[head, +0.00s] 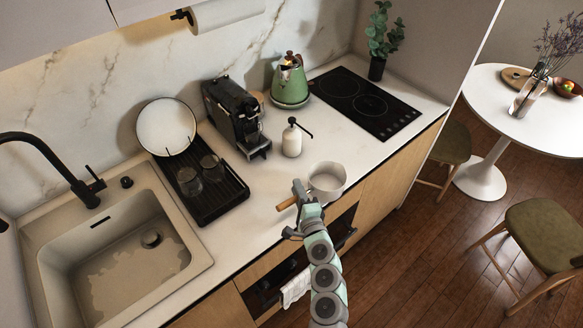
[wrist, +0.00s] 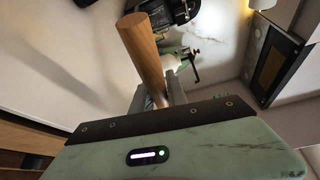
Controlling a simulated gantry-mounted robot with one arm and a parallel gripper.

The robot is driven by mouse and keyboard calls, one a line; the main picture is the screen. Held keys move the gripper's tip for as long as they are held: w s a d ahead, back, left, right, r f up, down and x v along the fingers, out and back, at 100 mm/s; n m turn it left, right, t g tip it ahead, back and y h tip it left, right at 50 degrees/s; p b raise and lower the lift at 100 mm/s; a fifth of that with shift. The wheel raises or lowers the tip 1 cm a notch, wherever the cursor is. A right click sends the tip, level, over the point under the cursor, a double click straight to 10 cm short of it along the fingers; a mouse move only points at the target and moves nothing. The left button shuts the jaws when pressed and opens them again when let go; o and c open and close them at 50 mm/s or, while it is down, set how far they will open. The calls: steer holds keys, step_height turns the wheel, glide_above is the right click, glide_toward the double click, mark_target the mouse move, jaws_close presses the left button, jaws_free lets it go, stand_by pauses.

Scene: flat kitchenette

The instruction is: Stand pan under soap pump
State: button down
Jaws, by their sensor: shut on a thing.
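The pan (head: 327,183) is a small white saucepan with a wooden handle (head: 286,203), near the counter's front edge. My gripper (head: 301,192) is shut on the handle. In the wrist view the handle (wrist: 143,48) sticks up from between my fingers (wrist: 165,97), and the pan's bowl is hidden. The pan looks roughly upright; I cannot tell whether it touches the counter. The soap pump (head: 292,141) is a white bottle with a black pump head, standing on the counter behind the pan, apart from it. It also shows partly behind the handle in the wrist view (wrist: 172,62).
A black coffee machine (head: 232,113) stands left of the soap pump, and a green kettle (head: 290,82) behind it. A black drying rack (head: 225,192) with glasses and the sink (head: 115,250) lie left. The cooktop (head: 364,101) is right. Counter between pump and pan is clear.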

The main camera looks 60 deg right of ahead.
steer(key=x, duration=0.4)
steer(key=b+x, duration=0.1)
steer(key=x, duration=0.2)
steer(key=r+b+x, duration=0.1)
steer(key=x, duration=0.3)
steer(key=shift+w+d, duration=0.2)
steer(key=shift+w, duration=0.05)
step_height(320, 180, down, 4)
steer(key=b, duration=0.2)
steer(key=shift+r+b, duration=0.1)
steer(key=shift+b, duration=0.3)
steer(key=shift+r, duration=0.15)
steer(key=c, duration=1.3)
jaws_free()
